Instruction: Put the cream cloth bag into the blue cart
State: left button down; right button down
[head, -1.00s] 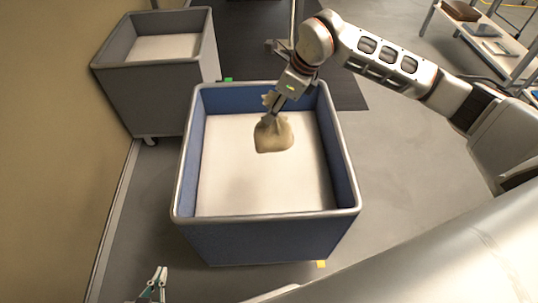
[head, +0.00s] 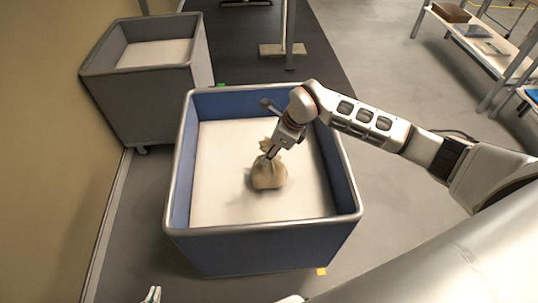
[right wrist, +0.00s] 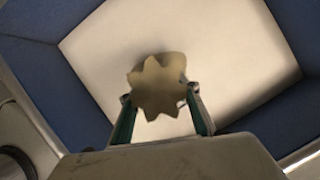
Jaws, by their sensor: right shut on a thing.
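The cream cloth bag (head: 269,174) is within the blue cart's walls in the head view, upright, with its gathered neck at the top. My right gripper (head: 271,153) reaches down over the cart from the right and is shut on the bag's neck. In the right wrist view the bag's frilled top (right wrist: 159,88) shows between the two fingers. I cannot tell whether the bag's underside touches the cart's pale floor. The blue cart (head: 262,239) stands open at the top. My left gripper (head: 153,293) shows only its tips at the bottom edge; its opening is unclear.
A grey cart (head: 150,95) with a pale floor stands behind and left of the blue cart, along the wall. A low shelf (head: 480,45) stands at the far right. A rail post (head: 289,30) rises at the back. The cart's pale floor is otherwise clear.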

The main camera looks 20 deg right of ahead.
jog(key=shift+f, duration=0.7)
jog(key=shift+r, duration=0.1)
jog(key=shift+f, duration=0.2)
jog(key=c, duration=1.5)
grip_release()
jog(key=p+v, duration=0.2)
jog(key=v, duration=1)
jog(key=shift+r, duration=0.2)
